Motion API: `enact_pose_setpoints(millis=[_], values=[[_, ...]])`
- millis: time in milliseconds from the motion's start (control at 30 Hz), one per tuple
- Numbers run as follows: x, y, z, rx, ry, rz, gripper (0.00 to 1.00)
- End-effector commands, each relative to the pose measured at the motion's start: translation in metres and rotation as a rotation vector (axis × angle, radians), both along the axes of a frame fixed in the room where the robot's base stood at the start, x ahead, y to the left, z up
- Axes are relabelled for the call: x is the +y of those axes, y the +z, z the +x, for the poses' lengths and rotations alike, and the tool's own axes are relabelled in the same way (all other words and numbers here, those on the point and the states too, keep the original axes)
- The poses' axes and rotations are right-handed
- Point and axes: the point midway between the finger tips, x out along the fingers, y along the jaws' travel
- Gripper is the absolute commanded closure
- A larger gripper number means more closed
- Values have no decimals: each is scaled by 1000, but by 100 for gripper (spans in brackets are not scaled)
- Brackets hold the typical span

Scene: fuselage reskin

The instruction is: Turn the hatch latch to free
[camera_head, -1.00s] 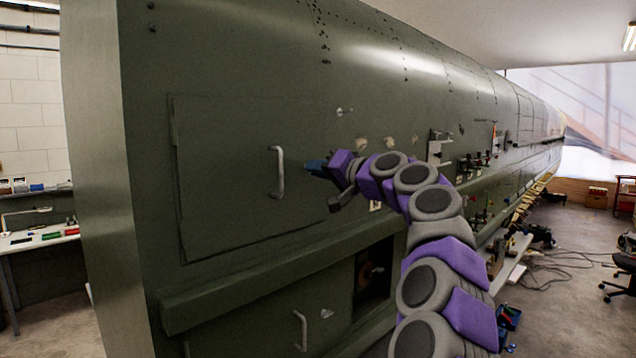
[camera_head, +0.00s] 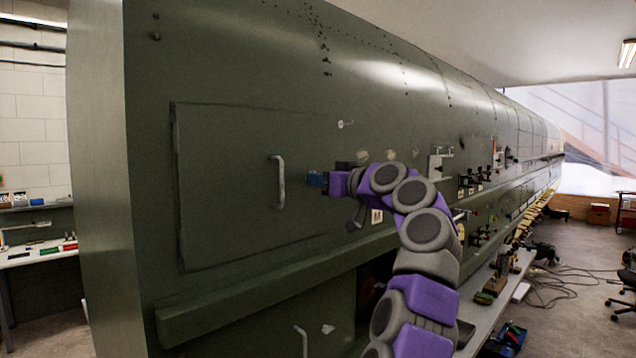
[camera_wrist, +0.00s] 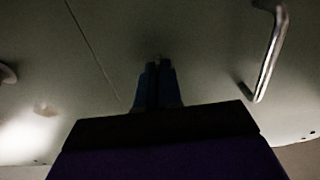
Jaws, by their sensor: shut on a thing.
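The green hatch panel (camera_head: 230,190) lies closed in the fuselage side, with a grey bar handle (camera_head: 279,182) near its right part. My gripper (camera_head: 316,179) is just right of that handle, near the hatch's right edge. In the wrist view, its blue fingers (camera_wrist: 158,82) are together, pointing at the panel. They are shut on a small part at their tips, taken as the hatch latch (camera_wrist: 158,59). Most of it is hidden by the fingers, so its angle cannot be told. The handle (camera_wrist: 268,55) is at the right there, apart from the fingers.
A small pale fitting (camera_head: 345,124) sits on the skin above my gripper. A ledge (camera_head: 250,292) runs below the hatch, with another handle (camera_head: 301,340) under it. Brackets (camera_head: 438,165) stick out to the right. A low bench (camera_head: 497,305) stands along the fuselage at right.

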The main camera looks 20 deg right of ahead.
Motion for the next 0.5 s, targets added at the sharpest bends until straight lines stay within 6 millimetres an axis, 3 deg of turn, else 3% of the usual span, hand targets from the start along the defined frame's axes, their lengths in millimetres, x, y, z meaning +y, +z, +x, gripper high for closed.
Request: enact_pose_setpoints(millis=[500], values=[[-1,-1,0,-12,-1,-40,100]])
